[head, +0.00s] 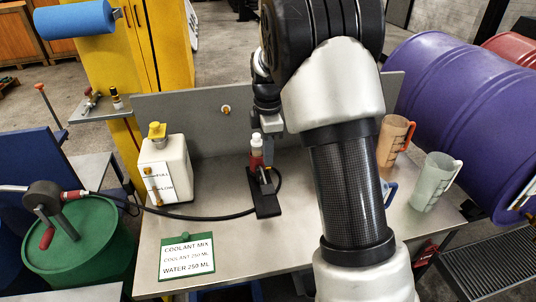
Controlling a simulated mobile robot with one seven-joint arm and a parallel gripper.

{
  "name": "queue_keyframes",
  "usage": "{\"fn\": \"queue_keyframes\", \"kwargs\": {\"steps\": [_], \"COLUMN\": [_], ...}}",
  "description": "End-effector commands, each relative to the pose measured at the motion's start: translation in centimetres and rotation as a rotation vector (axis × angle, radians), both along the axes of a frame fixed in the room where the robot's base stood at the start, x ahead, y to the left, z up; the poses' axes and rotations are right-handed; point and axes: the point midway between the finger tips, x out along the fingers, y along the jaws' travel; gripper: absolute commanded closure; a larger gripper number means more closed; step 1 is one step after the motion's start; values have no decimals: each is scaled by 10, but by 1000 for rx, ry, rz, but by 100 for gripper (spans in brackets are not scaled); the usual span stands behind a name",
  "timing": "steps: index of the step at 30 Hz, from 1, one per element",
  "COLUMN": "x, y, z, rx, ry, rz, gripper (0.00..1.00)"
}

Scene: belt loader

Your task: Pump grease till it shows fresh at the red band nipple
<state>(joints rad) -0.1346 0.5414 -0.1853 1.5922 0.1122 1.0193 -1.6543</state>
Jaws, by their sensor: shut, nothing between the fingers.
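My gripper (271,130) hangs over the bench, shut and empty, just above and behind a small red-bodied piece with a white top (257,147). I cannot tell whether they touch. That piece stands at a black holder (267,204) on the bench. A black hose (225,217) runs from the holder area to a pump with a dark round head and red grips (43,196) on a green drum (98,240). No nipple with a red band can be made out for sure, and no grease is visible. A small brass-coloured fitting (226,109) sits on the grey back panel.
A white coolant jug with yellow cap (172,178) and a coolant mix sign (187,258) are on the bench (225,235). Orange (393,140) and clear (434,182) measuring jugs stand right of my arm. Purple drum (445,110) at right, yellow cabinet (160,45) behind.

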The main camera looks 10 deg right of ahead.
Motion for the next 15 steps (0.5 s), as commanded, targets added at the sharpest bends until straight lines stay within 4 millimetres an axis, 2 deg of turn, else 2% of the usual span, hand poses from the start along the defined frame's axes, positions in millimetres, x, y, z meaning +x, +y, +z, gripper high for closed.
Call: {"fn": "queue_keyframes", "kwargs": {"steps": [3,9,15], "x": [-1,-1,-1], "y": [0,0,0], "z": [-29,-69,-96], "rx": [-1,-1,-1], "ry": [5,4,2], "rz": [1,1,1], "gripper": [100,100,100]}}
